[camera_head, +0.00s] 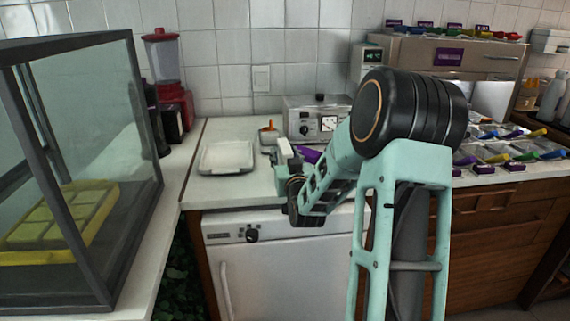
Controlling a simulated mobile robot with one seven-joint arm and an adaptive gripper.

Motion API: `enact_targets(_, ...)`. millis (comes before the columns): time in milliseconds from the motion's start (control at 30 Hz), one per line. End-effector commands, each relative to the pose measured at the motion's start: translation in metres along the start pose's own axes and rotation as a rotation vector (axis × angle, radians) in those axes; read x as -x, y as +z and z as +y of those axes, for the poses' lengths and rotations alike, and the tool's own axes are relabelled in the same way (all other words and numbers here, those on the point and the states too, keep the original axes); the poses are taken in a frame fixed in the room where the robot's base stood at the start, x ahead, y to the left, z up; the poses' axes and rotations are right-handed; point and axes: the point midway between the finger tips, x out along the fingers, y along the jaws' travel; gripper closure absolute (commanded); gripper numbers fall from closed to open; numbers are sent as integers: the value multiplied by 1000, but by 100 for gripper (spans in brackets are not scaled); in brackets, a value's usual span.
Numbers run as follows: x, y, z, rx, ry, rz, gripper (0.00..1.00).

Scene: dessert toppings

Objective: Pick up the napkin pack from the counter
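A flat white squarish item with a raised rim (227,157) lies on the counter (235,187) left of my arm. It may be the napkin pack or a tray; I cannot tell which. My gripper (283,155) is small in view at the far end of my arm, over the counter to the right of the white item and apart from it in the picture. Its fingers are not clear, so I cannot tell whether it is open or holds anything. A purple item (311,155) lies just right of it, partly hidden by my arm.
A glass case (150,120) with a yellow tray (25,257) stands at the left. A red blender (163,60), a small orange-topped container (269,133) and a metal appliance (305,122) stand at the back. A topping display (505,145) fills the right.

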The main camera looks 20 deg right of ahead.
Motion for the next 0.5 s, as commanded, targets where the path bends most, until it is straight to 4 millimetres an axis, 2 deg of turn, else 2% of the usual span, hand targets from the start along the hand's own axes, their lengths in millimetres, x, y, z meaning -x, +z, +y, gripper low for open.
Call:
enact_targets(33,0,0,0,0,0,0,71)
enact_targets(300,0,0,0,0,0,0,100)
enact_targets(500,0,0,0,0,0,1,100)
